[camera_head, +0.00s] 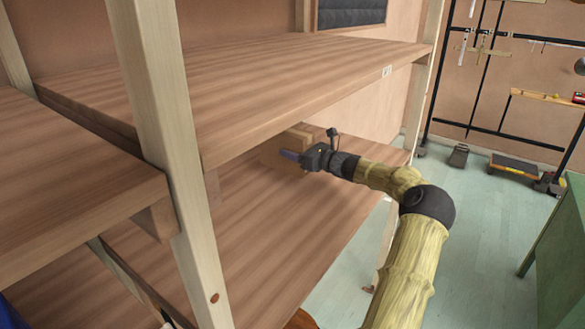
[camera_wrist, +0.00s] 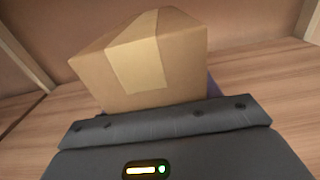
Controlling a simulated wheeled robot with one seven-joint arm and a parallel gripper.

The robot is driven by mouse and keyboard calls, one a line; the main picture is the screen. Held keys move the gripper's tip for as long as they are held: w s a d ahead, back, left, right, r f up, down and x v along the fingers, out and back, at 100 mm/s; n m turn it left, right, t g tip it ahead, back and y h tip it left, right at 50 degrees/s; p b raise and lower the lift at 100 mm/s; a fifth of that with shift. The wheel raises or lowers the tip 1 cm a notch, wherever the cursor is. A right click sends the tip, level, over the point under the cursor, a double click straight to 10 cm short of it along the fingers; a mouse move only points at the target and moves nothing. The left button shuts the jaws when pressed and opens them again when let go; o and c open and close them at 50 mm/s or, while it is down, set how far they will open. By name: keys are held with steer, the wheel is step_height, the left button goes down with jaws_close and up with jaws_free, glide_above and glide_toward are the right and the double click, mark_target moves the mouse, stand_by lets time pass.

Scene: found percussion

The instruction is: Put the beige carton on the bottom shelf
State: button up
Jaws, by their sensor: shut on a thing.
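The beige carton (camera_wrist: 170,75) is a taped cardboard box, held at my gripper in the wrist view, tilted in that picture. In the head view the carton (camera_head: 277,152) shows partly behind my gripper (camera_head: 291,156), under the upper shelf board. My gripper is shut on the carton. The lower shelf board (camera_head: 262,222) is wooden and lies below the carton. I cannot tell whether the carton touches the board, as its underside is hidden.
The upper shelf board (camera_head: 290,85) hangs close above my arm. A pale upright post (camera_head: 163,120) stands at the left, another (camera_head: 418,95) at the right. Much of the lower board is bare. A green cabinet (camera_head: 562,245) stands at the right.

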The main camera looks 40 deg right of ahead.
mark_target(294, 164)
steer(key=shift+f, duration=0.5)
step_height(294, 164, down, 3)
steer(key=shift+f, duration=0.1)
steer(key=shift+w+a+f, duration=0.1)
steer(key=shift+w+f, duration=0.05)
steer(key=shift+f, duration=0.15)
steer(key=shift+s, duration=0.2)
steer(key=o, duration=1)
steer(key=shift+f, duration=0.15)
steer(key=shift+c, duration=0.2)
steer(key=o, duration=0.3)
steer(key=shift+w, duration=0.15)
